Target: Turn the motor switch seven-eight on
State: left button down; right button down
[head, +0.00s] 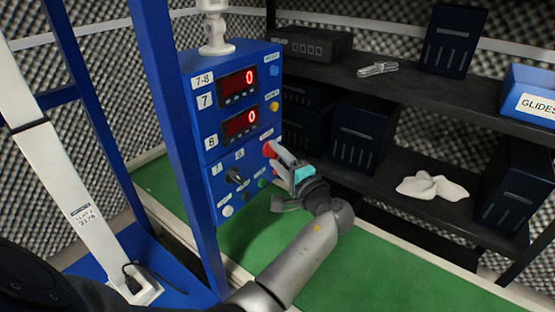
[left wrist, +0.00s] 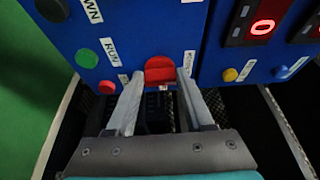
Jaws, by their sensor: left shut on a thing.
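The blue control box (head: 208,150) carries a 7-8 label (head: 203,82) and two red displays, marked 7 (head: 238,83) and 8 (head: 240,122), both reading 0. A red switch (head: 267,149) sits at its lower right edge. My left gripper (head: 279,158) is at this switch. In the left wrist view the red switch (left wrist: 160,69) lies between the fingertips of my left gripper (left wrist: 159,78), which is shut on it. The label beside it is partly hidden by a finger. My right gripper is not in view.
Close to the red switch are a green button (left wrist: 87,58), a black knob (head: 234,175) and a yellow button (left wrist: 230,75). A blue post (head: 178,130) stands left of the box. Dark shelves (head: 430,105) with bins stand at the right. The green surface (head: 350,280) below is clear.

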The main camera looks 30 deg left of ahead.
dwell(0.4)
pick_arm(q)
jog(key=shift+c, duration=1.4)
grip_release()
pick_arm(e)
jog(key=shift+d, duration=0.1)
